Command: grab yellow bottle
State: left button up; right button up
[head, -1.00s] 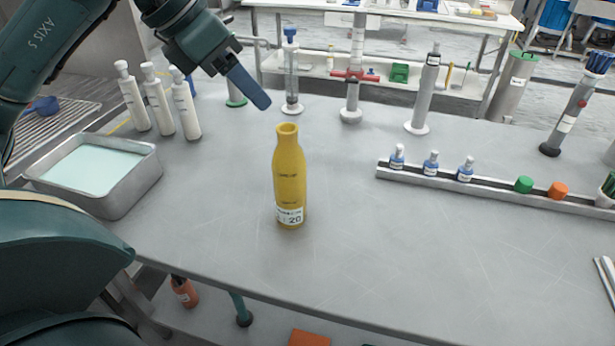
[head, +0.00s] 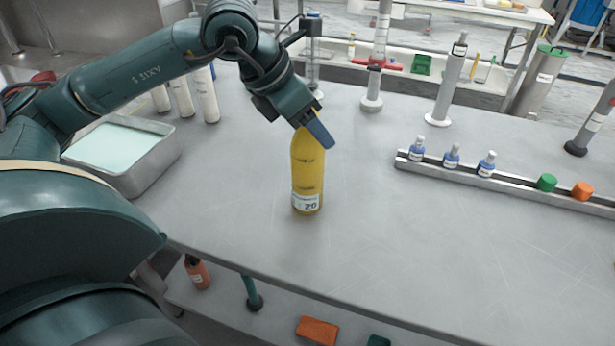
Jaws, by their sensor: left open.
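The yellow bottle (head: 308,172) stands upright on the grey table, with a white label near its base. My left gripper (head: 319,131) is at the bottle's top, its blue finger in front of the neck and hiding it. Only one finger shows clearly, and the gripper is open. I cannot tell whether the finger touches the bottle. My right gripper is not in view.
A metal tray (head: 158,172) with pale liquid and several white bottles (head: 204,95) stand to the left. A rail (head: 520,185) with small blue bottles and coloured caps lies to the right. The table (head: 380,240) around the bottle is clear.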

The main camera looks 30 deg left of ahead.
pick_arm(q)
jog(key=shift+w+d+f, duration=0.1)
jog(key=shift+f, duration=0.1)
jog(key=shift+c, duration=0.5)
grip_shut()
